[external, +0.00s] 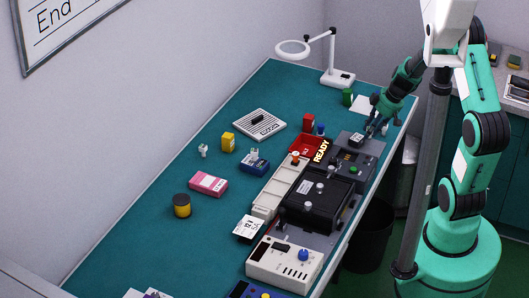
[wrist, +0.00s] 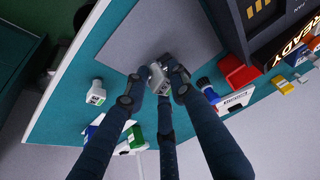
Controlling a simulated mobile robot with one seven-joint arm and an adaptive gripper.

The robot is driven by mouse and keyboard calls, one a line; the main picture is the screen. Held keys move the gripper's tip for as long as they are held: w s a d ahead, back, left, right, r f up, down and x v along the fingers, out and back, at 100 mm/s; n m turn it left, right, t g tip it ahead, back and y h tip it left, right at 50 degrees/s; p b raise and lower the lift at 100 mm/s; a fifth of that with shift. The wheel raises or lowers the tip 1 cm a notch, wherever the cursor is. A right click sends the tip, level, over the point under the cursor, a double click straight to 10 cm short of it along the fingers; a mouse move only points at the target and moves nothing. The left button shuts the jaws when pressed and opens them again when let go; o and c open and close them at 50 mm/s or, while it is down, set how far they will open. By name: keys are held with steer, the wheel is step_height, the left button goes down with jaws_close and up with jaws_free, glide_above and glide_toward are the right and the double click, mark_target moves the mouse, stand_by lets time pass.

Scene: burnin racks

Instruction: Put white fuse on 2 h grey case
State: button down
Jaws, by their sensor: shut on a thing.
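My gripper (wrist: 160,74) is shut on a small whitish piece (wrist: 158,82) with a label, which looks like the white fuse. In the external view my gripper (external: 370,129) is at the far right of the bench, beside the grey plate of a slotted unit. The wrist view shows the held piece over or near that grey plate (wrist: 150,30); I cannot tell whether they touch. A similar white piece with a green-marked label (wrist: 96,92) stands apart on the green bench top. No "2 h" marking is readable, so I cannot tell which thing is the grey case.
A light grey ridged slab (external: 270,131) bears a dark piece. A blue case (external: 253,167), pink case (external: 208,184), yellow block (external: 228,142) and red tray (external: 301,148) are nearby. A magnifier lamp (external: 336,77) stands behind.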

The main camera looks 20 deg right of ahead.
steer(key=s+a+r+m+p, duration=0.1)
steer(key=s+r+m, duration=0.1)
steer(key=s, duration=0.9)
steer(key=shift+a+r+m+p, duration=0.35)
steer(key=shift+a+r+m, duration=0.05)
steer(key=shift+r, duration=0.3)
glide_above(353, 136)
steer(key=s+d, duration=0.1)
steer(key=d, duration=0.1)
steer(key=shift+a+f, duration=0.2)
steer(key=shift+f, duration=0.55)
steer(key=shift+f+b, duration=0.55)
steer(key=shift+f, duration=1.2)
steer(key=shift+f, duration=0.2)
steer(key=c, duration=1.5)
jaws_free()
steer(key=shift+o, duration=0.2)
